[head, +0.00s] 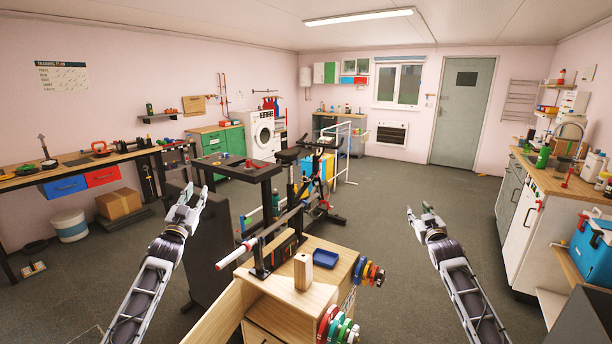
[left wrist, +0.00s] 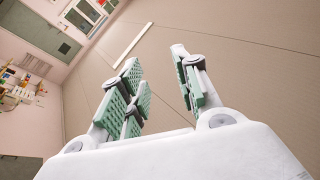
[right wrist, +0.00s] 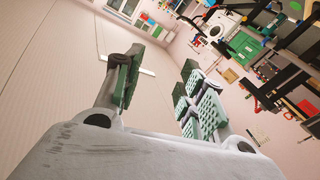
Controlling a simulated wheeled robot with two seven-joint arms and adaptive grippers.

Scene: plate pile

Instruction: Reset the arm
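My left gripper (head: 190,203) is raised in the air left of the wooden cabinet in the head view. In the left wrist view its green-padded fingers (left wrist: 160,92) stand apart with nothing between them. My right gripper (head: 424,212) is raised right of the cabinet, over open floor. In the right wrist view its fingers (right wrist: 160,90) are also apart and empty. Neither gripper touches anything.
The wooden cabinet (head: 290,308) stands between my arms, bearing a bar, a wooden block (head: 303,271), a blue tray (head: 326,258) and coloured plates (head: 335,325) at its side. A dark panel (head: 212,240) is close to my left gripper. Floor at right is clear.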

